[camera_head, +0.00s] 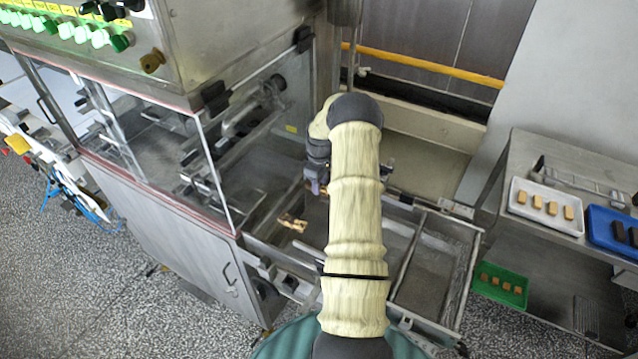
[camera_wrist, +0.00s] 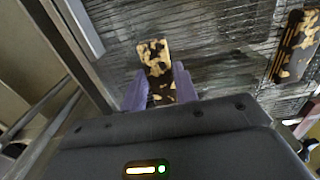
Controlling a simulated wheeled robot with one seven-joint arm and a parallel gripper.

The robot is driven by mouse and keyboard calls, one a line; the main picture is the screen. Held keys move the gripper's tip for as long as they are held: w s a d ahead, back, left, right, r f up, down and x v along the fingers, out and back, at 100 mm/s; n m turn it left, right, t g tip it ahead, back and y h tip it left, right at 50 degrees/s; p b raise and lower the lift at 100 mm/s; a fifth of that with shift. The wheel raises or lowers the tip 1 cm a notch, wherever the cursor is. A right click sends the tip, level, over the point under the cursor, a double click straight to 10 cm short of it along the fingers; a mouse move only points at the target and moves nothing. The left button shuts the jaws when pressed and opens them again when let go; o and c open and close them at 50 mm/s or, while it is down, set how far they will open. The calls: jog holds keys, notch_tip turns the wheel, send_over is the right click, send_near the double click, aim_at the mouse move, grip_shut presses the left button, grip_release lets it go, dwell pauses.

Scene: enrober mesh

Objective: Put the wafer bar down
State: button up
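In the wrist view, a wafer bar (camera_wrist: 154,57), pale with dark brown chocolate patches, stands out between the two purple fingers of my gripper (camera_wrist: 159,88). The fingers sit close against its sides, so my gripper looks shut on it. The wire mesh (camera_wrist: 215,60) lies behind the bar; I cannot tell whether the bar touches it. In the head view my gripper (camera_head: 315,183) is over the mesh, left of my arm, and the held bar is not clear there. A second patchy bar (camera_wrist: 296,46) lies on the mesh at right; a bar also shows in the head view (camera_head: 292,222).
The enrober's clear guard (camera_head: 160,150) stands left of my arm. Metal frame rails (camera_head: 408,265) lie at right. A steel table (camera_head: 515,165) at far right carries a white tray (camera_head: 520,208) of bars and a blue tray (camera_head: 597,225) of dark bars. A green crate (camera_head: 488,290) is lower.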

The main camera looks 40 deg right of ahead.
jog(key=o, duration=0.3)
jog(key=shift+r, duration=0.1)
jog(key=shift+w+r, duration=0.1)
jog(key=shift+r, duration=0.45)
notch_tip(320, 180, up, 11)
jog(key=b, duration=0.3)
